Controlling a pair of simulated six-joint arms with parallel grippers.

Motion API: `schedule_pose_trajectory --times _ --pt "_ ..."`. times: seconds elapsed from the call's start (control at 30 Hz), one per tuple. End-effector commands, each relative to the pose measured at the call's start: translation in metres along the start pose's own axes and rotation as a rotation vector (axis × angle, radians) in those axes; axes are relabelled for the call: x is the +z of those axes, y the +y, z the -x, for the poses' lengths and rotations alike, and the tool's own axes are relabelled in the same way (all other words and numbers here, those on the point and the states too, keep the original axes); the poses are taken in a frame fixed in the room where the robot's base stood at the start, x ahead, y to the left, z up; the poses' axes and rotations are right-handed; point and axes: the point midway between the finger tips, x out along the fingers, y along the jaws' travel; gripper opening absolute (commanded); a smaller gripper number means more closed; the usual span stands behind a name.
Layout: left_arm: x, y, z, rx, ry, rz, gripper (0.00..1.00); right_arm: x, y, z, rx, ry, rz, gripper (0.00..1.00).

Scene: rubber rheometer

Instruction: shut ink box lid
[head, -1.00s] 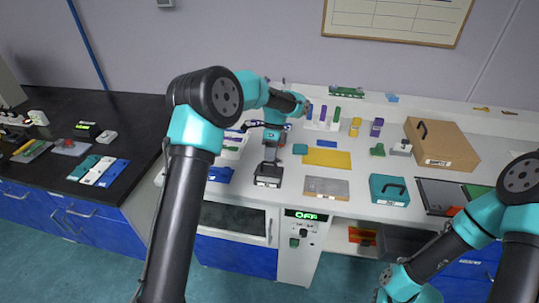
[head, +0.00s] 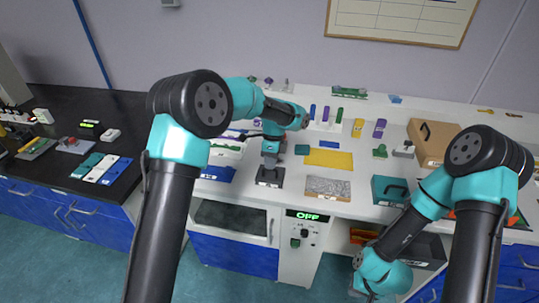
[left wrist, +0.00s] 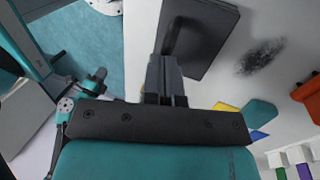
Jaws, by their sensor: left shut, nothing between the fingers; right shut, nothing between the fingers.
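The ink box (head: 270,181) is a small dark box on the white bench, left of centre in the head view. In the left wrist view the ink box (left wrist: 219,42) shows as a dark flat square at the top. Its lid appears to lie flat, but I cannot tell if it is fully shut. My left gripper (head: 270,164) points down at the box's back side; in the wrist view its fingers (left wrist: 166,66) are shut, empty, and overlap the box's near edge. My right arm hangs low at the right; its gripper is cut off.
A yellow sheet (head: 329,158), a grey mottled panel (head: 327,188) and a teal case (head: 388,190) lie to the right. A cardboard box (head: 432,140) stands further right. A dark smudge (left wrist: 262,57) marks the bench beside the ink box.

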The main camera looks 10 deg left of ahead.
Motion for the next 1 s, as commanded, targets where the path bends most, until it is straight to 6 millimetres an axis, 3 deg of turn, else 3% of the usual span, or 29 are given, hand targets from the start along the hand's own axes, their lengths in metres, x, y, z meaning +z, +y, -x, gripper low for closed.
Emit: schedule_pose_trajectory --times 0.17,0.37,1.0 --pt "-0.001 0.0 0.0 0.002 0.001 0.0 0.0 0.0 0.0 0.0 0.0 0.0 0.0 0.0" --pt "0.004 0.002 0.017 -0.002 0.003 0.006 0.0 0.0 0.0 0.0 0.0 0.0 0.0 0.0" --pt "0.01 0.011 0.127 -0.001 0.005 0.015 0.0 0.0 0.0 0.0 0.0 0.0 0.0 0.0"
